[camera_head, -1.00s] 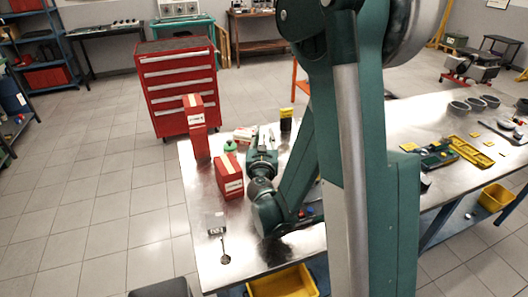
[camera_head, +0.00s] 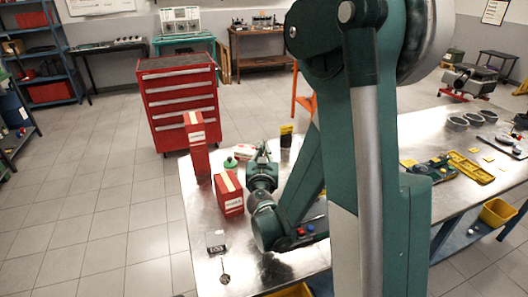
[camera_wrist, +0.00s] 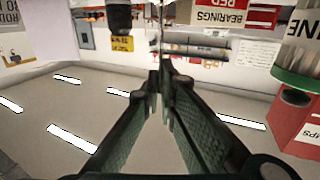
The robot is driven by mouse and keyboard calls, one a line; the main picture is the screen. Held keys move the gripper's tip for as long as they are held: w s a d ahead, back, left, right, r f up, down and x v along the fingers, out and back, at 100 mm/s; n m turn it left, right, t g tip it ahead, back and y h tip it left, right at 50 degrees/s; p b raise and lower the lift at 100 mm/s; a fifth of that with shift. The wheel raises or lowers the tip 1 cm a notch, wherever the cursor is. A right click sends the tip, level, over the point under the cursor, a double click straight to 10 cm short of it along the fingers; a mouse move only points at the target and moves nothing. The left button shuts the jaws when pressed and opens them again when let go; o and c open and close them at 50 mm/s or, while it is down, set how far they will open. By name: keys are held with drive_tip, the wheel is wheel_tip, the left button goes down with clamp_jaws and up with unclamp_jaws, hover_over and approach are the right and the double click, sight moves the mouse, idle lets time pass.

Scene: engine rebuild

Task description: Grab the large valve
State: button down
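A dark disc with a thin stem (camera_head: 224,278) lies on the left front of the metal table. It looks like a valve, but it is too small to be sure that it is the large one. My gripper (camera_head: 262,148) is farther back, low over the table, beyond the red box and pointing away from the disc. In the wrist view my gripper (camera_wrist: 161,72) has its fingertips nearly together, with only a narrow gap. No object shows clearly between them. A thin line behind the tips is too unclear to name. No valve can be made out in the wrist view.
A red box (camera_head: 229,196) and a tall red box (camera_head: 196,150) stand left of my gripper. A small card (camera_head: 216,243) is near the disc. Yellow trays (camera_head: 468,167) and rings (camera_head: 458,122) lie right.

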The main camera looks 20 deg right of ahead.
drive_tip(key=shift+r+p, duration=1.15)
drive_tip(key=shift+r, duration=2.85)
